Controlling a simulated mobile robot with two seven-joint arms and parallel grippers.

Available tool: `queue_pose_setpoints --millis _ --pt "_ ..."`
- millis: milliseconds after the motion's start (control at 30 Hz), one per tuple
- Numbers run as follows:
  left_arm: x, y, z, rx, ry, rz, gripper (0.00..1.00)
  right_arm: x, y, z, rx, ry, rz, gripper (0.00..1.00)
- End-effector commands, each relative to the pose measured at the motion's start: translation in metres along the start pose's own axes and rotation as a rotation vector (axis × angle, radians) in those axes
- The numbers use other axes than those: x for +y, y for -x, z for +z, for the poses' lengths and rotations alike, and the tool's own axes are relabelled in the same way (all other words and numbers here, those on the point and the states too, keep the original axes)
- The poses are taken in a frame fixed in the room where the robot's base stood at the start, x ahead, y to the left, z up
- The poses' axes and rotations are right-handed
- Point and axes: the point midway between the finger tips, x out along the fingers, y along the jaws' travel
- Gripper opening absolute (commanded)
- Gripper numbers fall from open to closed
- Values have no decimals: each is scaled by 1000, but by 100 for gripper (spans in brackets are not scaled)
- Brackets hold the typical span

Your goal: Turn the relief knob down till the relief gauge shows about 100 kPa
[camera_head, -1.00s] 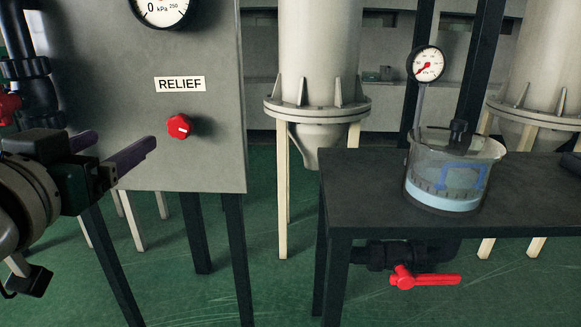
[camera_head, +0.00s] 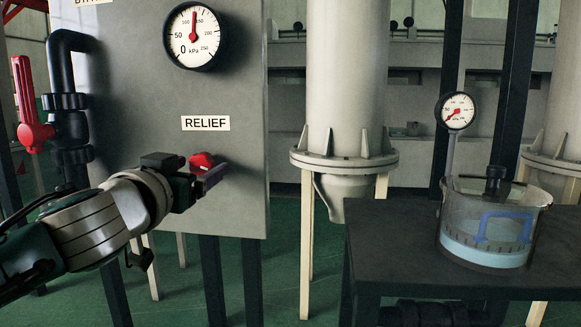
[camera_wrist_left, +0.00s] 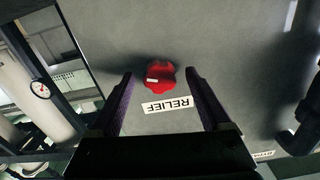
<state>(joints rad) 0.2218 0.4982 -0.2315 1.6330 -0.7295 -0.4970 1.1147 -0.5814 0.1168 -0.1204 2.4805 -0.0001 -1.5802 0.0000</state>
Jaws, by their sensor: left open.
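The red relief knob (camera_head: 202,160) sits on the grey panel below the RELIEF label (camera_head: 206,123), partly hidden by my gripper in the head view. The relief gauge (camera_head: 195,36) is above it, its red needle pointing almost straight up, between the 100 and 150 marks. My left gripper (camera_head: 208,178) is at the knob, open. In the left wrist view the knob (camera_wrist_left: 160,76) appears between the spread purple fingertips of my left gripper (camera_wrist_left: 159,75), with gaps on both sides. I cannot tell whether the fingertips reach around it in depth. My right gripper is not in view.
Black pipe with a red-handled valve (camera_head: 32,115) stands left of the panel. A dark table (camera_head: 390,235) at right holds a clear container (camera_head: 495,225) of bluish liquid and a smaller gauge (camera_head: 456,111). A pale column (camera_head: 347,90) stands behind.

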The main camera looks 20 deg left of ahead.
Motion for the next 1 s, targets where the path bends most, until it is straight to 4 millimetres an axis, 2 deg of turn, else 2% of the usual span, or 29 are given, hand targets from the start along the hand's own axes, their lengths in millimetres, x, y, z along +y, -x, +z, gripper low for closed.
queue_pose_setpoints --millis 333,1000 --pt "0 -4 0 0 -1 1 81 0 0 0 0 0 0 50" --pt "0 -4 0 0 0 0 6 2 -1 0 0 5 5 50"
